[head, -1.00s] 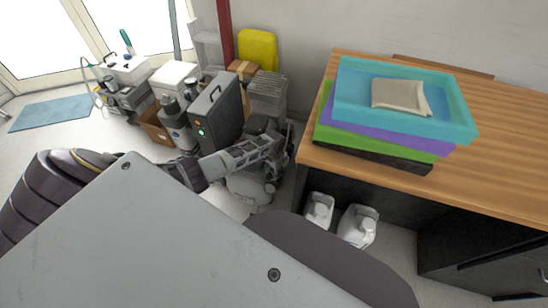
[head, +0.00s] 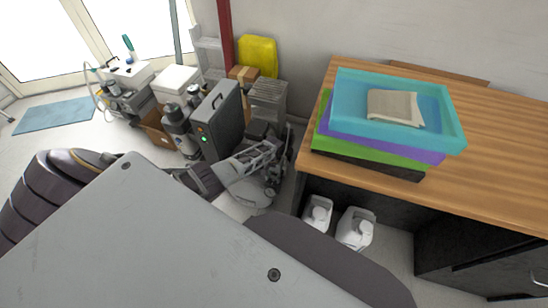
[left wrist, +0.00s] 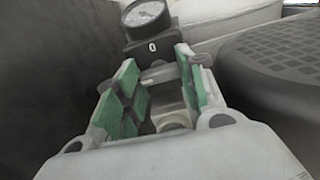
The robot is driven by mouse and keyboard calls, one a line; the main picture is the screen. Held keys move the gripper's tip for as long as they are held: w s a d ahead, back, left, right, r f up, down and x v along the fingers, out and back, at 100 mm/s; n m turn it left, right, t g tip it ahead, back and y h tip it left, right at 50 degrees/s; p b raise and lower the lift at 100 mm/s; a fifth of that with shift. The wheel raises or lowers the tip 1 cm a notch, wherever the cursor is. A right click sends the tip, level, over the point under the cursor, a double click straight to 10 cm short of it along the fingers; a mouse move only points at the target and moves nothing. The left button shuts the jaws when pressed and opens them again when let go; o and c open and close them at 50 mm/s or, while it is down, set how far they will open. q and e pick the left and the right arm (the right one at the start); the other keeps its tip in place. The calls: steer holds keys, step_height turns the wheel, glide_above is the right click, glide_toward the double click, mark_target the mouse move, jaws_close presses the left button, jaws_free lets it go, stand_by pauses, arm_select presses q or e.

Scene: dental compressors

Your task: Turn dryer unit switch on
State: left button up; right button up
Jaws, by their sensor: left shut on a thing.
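My left gripper (head: 272,152) reaches down at the floor equipment, beside a dark grey upright case (head: 218,122) with a green light on its front. In the left wrist view its two green-padded fingers (left wrist: 162,88) stand apart around a small grey part (left wrist: 160,74), shut on it. Just behind that part is a black box (left wrist: 150,47) marked "0", with a round dial gauge (left wrist: 146,13) on top. I cannot tell which part is the dryer unit's switch, or how it is set. My right gripper is out of view.
A wooden-topped counter (head: 490,190) with stacked trays (head: 440,128) stands close on the right. White jugs (head: 356,228) stand under it. Other machines (head: 176,78) and cardboard boxes (head: 155,122) crowd the left side. A dark rounded body (left wrist: 275,75) lies right of the fingers.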

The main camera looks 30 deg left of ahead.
mark_target(274, 177)
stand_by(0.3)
arm_select(q)
steer(key=o, duration=1)
steer(key=shift+r, duration=0.1)
steer(key=shift+r, duration=0.1)
steer(key=shift+r, duration=5.75)
